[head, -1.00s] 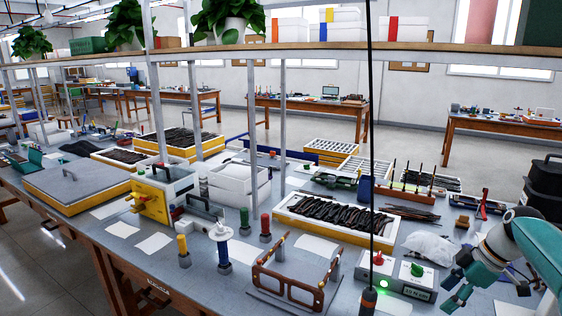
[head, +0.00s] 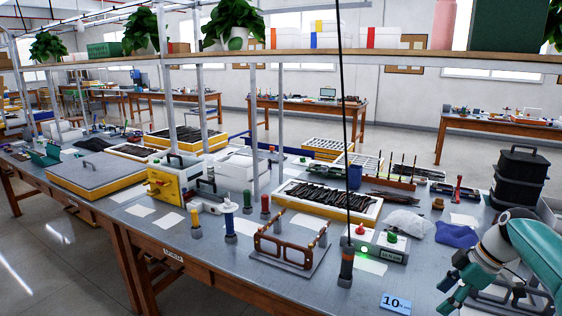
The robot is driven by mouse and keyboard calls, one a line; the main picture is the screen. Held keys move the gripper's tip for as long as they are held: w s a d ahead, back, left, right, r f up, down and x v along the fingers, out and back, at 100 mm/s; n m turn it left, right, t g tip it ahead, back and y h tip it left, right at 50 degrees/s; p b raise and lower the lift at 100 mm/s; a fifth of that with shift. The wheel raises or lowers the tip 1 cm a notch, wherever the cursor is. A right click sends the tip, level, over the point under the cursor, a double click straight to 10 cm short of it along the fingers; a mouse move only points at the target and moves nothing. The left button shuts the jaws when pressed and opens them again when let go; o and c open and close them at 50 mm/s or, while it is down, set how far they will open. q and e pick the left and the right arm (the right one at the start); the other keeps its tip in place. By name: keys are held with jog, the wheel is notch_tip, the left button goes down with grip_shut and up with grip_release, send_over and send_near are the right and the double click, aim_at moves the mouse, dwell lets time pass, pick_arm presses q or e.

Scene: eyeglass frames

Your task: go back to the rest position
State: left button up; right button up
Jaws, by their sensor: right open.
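My right gripper (head: 452,283) is at the lower right, dark with teal fingers. Its fingers are apart and I see nothing between them. It hangs over the right part of the grey workbench (head: 215,275). A large brown eyeglass frame (head: 287,254) stands on a flat plate near the bench's front edge, left of the gripper and apart from it. A tray of dark eyeglass parts (head: 327,200) lies behind it. My left gripper is not in view.
A tester box with a green light (head: 393,249) and a dark upright tool (head: 346,262) stand left of the gripper. A blue cloth (head: 457,234), a clear bag (head: 405,221) and black bins (head: 519,177) lie behind it. A blue card (head: 395,304) lies at the front edge.

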jog(key=s+a+f+g+y+p, duration=0.1)
jog(key=s+a+f+g, duration=0.3)
jog(key=a+f, duration=0.6)
jog(key=s+a+f+g+p, duration=0.1)
jog(key=s+a+f+g, duration=0.1)
jog(key=s+a+f, duration=0.65)
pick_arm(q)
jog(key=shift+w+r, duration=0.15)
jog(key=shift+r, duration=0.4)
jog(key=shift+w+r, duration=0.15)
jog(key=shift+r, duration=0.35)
pick_arm(e)
jog(key=s+a+f+m+t, duration=0.2)
jog(key=s+a+f+m, duration=0.2)
jog(key=s+f+m, duration=0.2)
jog(key=s+a+f+m+t+h, duration=0.1)
jog(key=s+a+f+m+t, duration=0.1)
jog(key=s+a+f+m, duration=0.3)
notch_tip(320, 180, down, 3)
jog(key=s+m, duration=0.2)
jog(key=m, duration=0.1)
